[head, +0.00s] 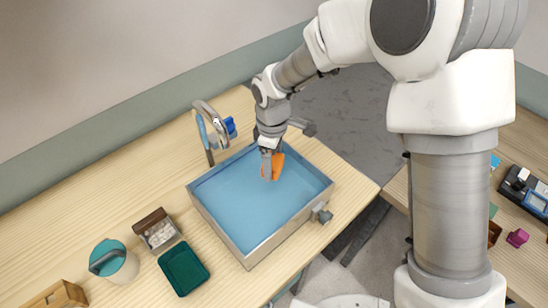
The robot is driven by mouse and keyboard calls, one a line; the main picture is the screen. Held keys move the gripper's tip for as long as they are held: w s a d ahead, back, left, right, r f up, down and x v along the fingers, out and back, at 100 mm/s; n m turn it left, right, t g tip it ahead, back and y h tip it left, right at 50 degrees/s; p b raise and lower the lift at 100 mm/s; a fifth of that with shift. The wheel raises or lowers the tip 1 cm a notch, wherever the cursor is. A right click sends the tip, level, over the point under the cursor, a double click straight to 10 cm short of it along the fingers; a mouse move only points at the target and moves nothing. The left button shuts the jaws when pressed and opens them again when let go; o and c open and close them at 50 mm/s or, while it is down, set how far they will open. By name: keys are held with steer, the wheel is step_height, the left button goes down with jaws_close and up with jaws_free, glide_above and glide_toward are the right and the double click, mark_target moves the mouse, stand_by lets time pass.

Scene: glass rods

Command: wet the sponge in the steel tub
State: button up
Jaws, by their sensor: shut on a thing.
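The steel tub (292,229) stands on the wooden counter, with blue water (243,205) filling most of its inside. My gripper (270,166) reaches down over the back right part of the tub. It is shut on an orange sponge (278,163), which shows beside the fingers near the water surface. I cannot tell whether the sponge touches the water. The fingers hide part of the sponge.
A curved tap (207,110) stands behind the tub, with a blue thing (230,127) beside it. A green tray (184,268), a brown box with pale pieces (157,231) and a teal-lidded canister (114,262) stand to the left.

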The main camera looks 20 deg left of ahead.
step_height(320, 180, down, 15)
steer(key=b, duration=1)
steer(key=shift+r, duration=0.2)
steer(key=shift+r, duration=0.15)
stand_by(0.8)
steer(key=shift+r+p, duration=3.6)
steer(key=shift+r, duration=1.8)
steer(key=shift+r, duration=0.1)
steer(key=shift+r+p, duration=1.75)
steer(key=shift+r, duration=0.65)
